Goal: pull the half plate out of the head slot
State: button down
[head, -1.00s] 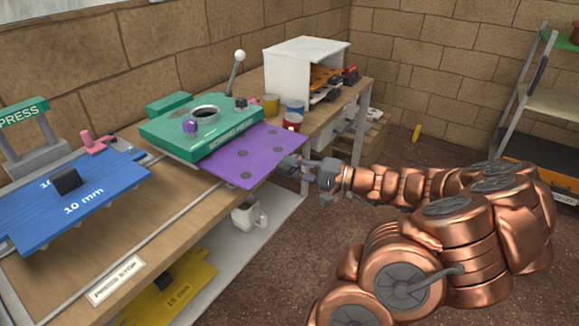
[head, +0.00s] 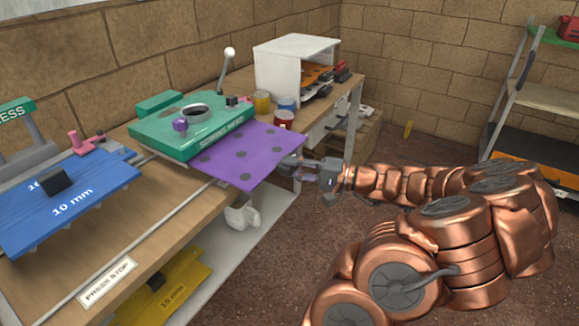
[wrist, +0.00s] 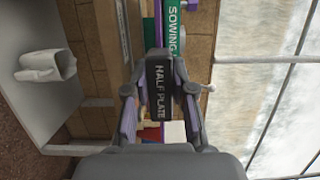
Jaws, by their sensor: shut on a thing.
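The half plate (head: 252,150) is a purple sheet with rows of dark holes. It sticks out of the front of the green sowing head (head: 190,128) over the bench edge; its back edge is hidden under or behind the head. My gripper (head: 304,170) is at the plate's front right edge. In the wrist view my gripper (wrist: 160,100) is shut on the plate's dark handle (wrist: 160,80), lettered HALF PLATE, with a finger on each side. The sowing head's green side (wrist: 175,30) shows beyond it.
A blue 10 mm plate (head: 75,200) lies at the left of the bench. A white mug (head: 240,214) stands on the lower shelf, with a yellow 15 mm plate (head: 170,288) nearby. Cans (head: 284,118) and a white rack (head: 280,75) stand behind. The floor in front is clear.

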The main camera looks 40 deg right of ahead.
jog(key=shift+a+b+v, duration=0.15)
jog(key=shift+v, duration=0.55)
jog(key=shift+a+b+v, duration=0.15)
jog(key=shift+v, duration=0.55)
jog(key=shift+s+d, duration=0.15)
jog(key=shift+s, duration=0.6)
jog(key=shift+s+d, duration=0.15)
jog(key=shift+s, duration=0.55)
jog(key=shift+w+a+r, duration=0.1)
